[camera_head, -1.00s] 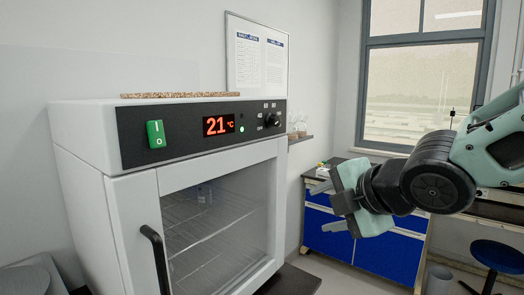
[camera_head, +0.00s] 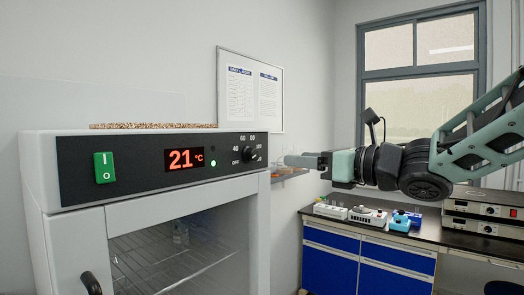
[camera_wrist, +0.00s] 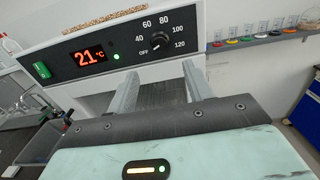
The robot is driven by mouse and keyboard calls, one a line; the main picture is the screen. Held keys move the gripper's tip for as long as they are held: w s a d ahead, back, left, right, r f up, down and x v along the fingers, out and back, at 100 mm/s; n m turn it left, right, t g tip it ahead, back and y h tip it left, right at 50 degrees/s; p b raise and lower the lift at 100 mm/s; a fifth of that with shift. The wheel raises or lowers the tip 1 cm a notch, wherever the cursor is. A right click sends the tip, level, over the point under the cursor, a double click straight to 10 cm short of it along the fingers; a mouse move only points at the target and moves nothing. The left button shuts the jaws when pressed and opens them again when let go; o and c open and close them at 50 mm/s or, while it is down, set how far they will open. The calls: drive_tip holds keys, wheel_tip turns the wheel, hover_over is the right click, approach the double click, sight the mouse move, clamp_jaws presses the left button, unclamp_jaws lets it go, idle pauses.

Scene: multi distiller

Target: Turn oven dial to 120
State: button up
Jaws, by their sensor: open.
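The white oven (camera_head: 35,190) stands at the left in the head view, with a dark control panel. Its black dial (camera_head: 251,155) sits at the panel's right end; in the wrist view the dial (camera_wrist: 160,39) has marks OFF, 40, 60, 80, 100 and 120 around it. The red display (camera_head: 185,159) reads 21 °C. My gripper (camera_head: 290,161) is to the right of the dial, level with it and apart from it. In the wrist view my gripper (camera_wrist: 165,75) has its two fingers spread, empty, below the dial.
A green power switch (camera_head: 104,167) and a lit green light (camera_head: 213,163) are on the panel. A small wall shelf (camera_head: 290,174) is behind my gripper. A blue-fronted bench (camera_head: 330,268) with devices stands at the right. A framed notice (camera_head: 251,92) hangs behind the oven.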

sight(256, 155)
drive_tip(key=p+x, duration=0.3)
drive_tip(key=x, duration=0.7)
drive_tip(key=shift+r, duration=0.15)
drive_tip(key=shift+w+a+p, duration=0.45)
drive_tip(key=shift+a, duration=0.15)
drive_tip(key=c, duration=1)
